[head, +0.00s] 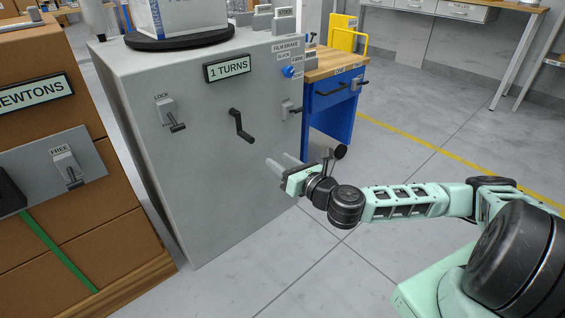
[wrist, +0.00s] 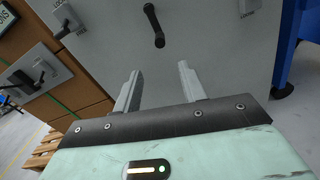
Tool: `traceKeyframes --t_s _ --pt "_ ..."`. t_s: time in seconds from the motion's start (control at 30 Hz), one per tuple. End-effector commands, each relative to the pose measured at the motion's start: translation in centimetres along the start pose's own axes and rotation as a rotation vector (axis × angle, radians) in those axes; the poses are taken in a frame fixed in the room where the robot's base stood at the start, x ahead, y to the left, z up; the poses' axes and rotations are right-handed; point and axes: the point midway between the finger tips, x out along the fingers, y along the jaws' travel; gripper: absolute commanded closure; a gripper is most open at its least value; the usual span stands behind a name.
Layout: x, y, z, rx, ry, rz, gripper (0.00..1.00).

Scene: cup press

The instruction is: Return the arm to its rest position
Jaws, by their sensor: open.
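My gripper (head: 281,166) is at the end of my outstretched mint-green arm, in front of the grey cabinet (head: 205,215). Its two fingers are apart with nothing between them, as the wrist view also shows (wrist: 158,90). A black crank handle (head: 240,126) on the cabinet front is up and to the left of the fingertips in the head view. In the wrist view the crank (wrist: 154,25) is beyond the fingertips, with a gap between.
The cabinet has a LOCK lever (head: 171,114), a "1 TURNS" display (head: 228,68) and a blue knob (head: 288,71). A brown crate stack (head: 90,215) with a FREE lever (head: 70,170) stands left. A blue workbench (head: 330,112) stands behind. Floor at right is open.

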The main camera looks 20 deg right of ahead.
Motion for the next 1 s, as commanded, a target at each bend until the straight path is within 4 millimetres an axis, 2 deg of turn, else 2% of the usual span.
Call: traceKeyframes --t_s 0.23,0.33,0.47,0.53,0.6,0.7,0.8,1.0 --pt "0.0 0.0 0.0 0.0 0.0 0.0 0.59" --pt "0.0 0.9 -0.3 -0.033 0.015 0.033 0.59" --pt "-0.3 4.6 -1.7 -0.185 0.08 0.186 0.59" --pt "-1.0 7.5 -3.0 -0.317 0.13 0.318 0.59" --pt "-2.2 10.3 -4.6 -0.463 0.179 0.465 0.59" --pt "-4.3 13.5 -6.7 -0.671 0.233 0.673 0.59" --pt "-6.8 15.7 -8.4 -0.869 0.274 0.876 0.59" --pt "-11.6 17.5 -10.3 -1.245 0.313 1.259 0.59"
